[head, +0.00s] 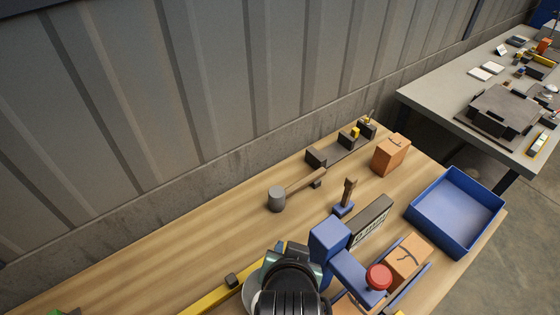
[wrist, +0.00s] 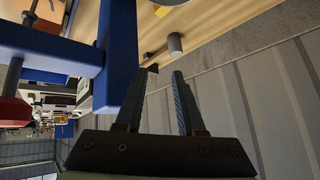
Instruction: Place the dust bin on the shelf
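A blue open-topped bin (head: 456,212) sits at the right end of the wooden workbench in the head view. It is the only bin-like container I see, and I cannot tell whether it is the dust bin. No shelf is recognisable in either view. My gripper (wrist: 164,75) shows in the wrist view with its two dark fingers apart and nothing between them; the grey wall is behind the gap. In the head view part of my arm is at the bottom centre, and the fingertips cannot be made out there.
The wooden workbench (head: 180,260) holds a mallet (head: 277,199), a brush-like tool (head: 345,198), an orange-brown block (head: 391,154) and a blue frame with a red knob (head: 378,277) close to my arm. A ribbed grey wall (head: 200,90) runs behind. A second cluttered table (head: 440,100) stands back right.

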